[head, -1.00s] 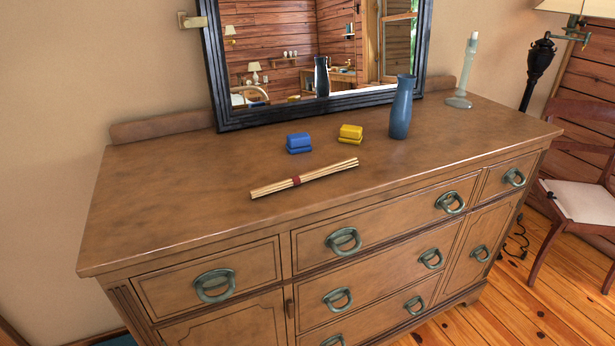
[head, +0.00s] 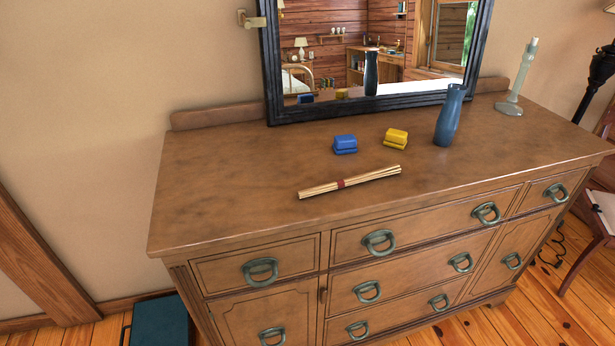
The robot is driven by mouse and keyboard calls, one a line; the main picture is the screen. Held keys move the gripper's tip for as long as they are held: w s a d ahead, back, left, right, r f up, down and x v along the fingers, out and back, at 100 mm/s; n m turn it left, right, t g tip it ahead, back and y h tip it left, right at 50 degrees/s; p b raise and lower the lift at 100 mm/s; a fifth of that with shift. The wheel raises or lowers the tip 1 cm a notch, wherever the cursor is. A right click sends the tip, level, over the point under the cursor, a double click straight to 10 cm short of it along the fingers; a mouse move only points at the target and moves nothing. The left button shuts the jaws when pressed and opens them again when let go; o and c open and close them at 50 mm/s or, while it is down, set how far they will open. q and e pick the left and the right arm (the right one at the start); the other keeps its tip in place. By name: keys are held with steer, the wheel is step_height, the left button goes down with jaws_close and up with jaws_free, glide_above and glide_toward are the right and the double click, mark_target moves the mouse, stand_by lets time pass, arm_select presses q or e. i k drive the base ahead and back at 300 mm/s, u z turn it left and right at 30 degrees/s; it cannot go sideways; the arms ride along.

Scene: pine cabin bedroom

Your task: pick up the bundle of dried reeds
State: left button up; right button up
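The bundle of dried reeds (head: 372,177) lies flat on the brown wooden dresser top (head: 230,190), near its front edge. It is a thin, pale straw-coloured bunch with a dark red band around its middle. It slants slightly, its right end farther back than its left. Nothing touches or covers it. Neither of my grippers shows in the head view.
Behind the bundle sit a blue box-like item (head: 345,144) and a yellow one (head: 396,139). A blue vase (head: 449,116) and a pale candlestick (head: 518,80) stand to the right. A black-framed mirror (head: 270,62) stands behind. The dresser's left top is clear.

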mark_target(340, 183)
steer(key=u, duration=4)
steer(key=k, duration=2.15)
steer(key=z, duration=0.1)
